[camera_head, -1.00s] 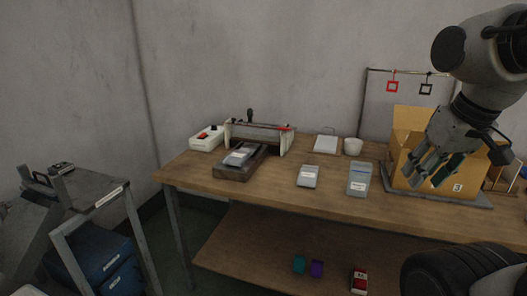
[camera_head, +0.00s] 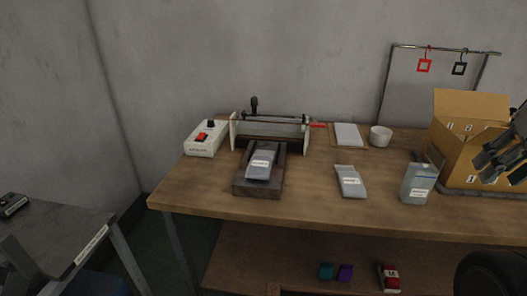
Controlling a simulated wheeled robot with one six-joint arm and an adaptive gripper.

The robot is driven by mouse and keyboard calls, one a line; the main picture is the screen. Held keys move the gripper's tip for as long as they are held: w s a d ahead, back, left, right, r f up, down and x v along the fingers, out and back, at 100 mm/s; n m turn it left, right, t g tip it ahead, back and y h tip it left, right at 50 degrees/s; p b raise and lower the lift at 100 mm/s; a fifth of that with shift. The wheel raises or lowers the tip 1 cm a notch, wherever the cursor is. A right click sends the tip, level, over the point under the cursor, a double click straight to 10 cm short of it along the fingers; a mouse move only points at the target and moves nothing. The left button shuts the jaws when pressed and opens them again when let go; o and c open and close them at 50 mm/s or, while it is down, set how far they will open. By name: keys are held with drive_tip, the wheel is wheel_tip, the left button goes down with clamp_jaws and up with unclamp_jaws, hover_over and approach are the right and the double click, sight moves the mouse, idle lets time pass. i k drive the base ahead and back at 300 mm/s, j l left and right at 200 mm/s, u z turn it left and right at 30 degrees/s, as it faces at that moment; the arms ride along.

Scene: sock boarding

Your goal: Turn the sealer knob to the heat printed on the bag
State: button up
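The sealer's white control box (camera_head: 206,140) sits at the back left of the wooden table, with a red switch (camera_head: 202,136) and a small black knob (camera_head: 211,124) on top. The knob's setting is too small to read. A grey bag with a white label (camera_head: 261,163) lies on the dark block in front of the sealer frame (camera_head: 270,130). Its print cannot be read. Two more grey labelled bags, one lying (camera_head: 351,181) and one upright (camera_head: 417,184), are to the right. My gripper (camera_head: 491,170) is at the right edge, partly cut off, its fingers apart and far from the knob.
A cardboard box (camera_head: 466,136) stands at the right, before a rack with a red and a black square tag. A grey side table (camera_head: 60,232) is at the left. The front tabletop is clear.

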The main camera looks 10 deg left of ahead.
sight(211, 124)
drive_tip(key=i+j, duration=0.1)
drive_tip(key=j, duration=0.3)
drive_tip(key=i+j, duration=0.1)
drive_tip(key=j, duration=0.35)
drive_tip(key=i+j, duration=0.15)
drive_tip(key=j, duration=0.25)
drive_tip(key=i+j+z, duration=0.1)
drive_tip(key=j, duration=0.35)
